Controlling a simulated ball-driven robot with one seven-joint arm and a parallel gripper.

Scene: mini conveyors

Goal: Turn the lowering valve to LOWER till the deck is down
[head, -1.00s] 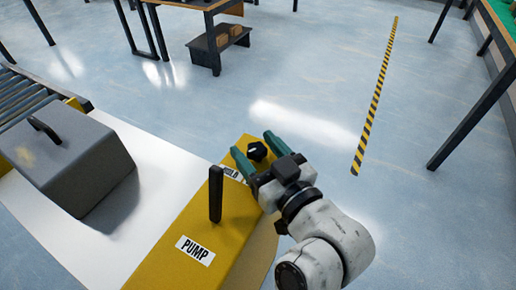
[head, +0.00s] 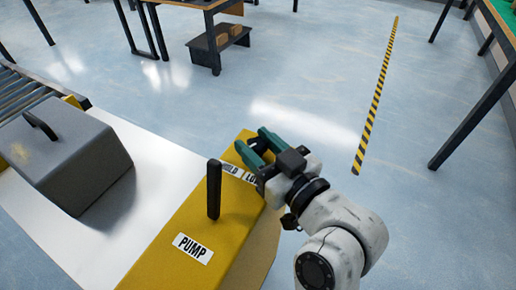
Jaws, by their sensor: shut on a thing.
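The lowering valve is a small black knob (head: 257,144) on top of the yellow pump housing (head: 205,222), near its far end. My gripper (head: 258,150), with green fingers, is shut on the knob, one finger on each side, and hides much of it. Beside it are white labels (head: 232,171) reading in part "HOLD" and "LO"; my gripper covers the rest. A black upright pump lever (head: 214,190) stands nearer, by the "PUMP" label (head: 193,249). The white deck (head: 140,215) lies left of the housing; its height is hard to tell.
A grey block with a black handle (head: 65,155) sits on the deck at left, by conveyor rollers (head: 22,95). Tables stand at the back and right. A yellow-black floor stripe (head: 375,110) crosses open blue floor.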

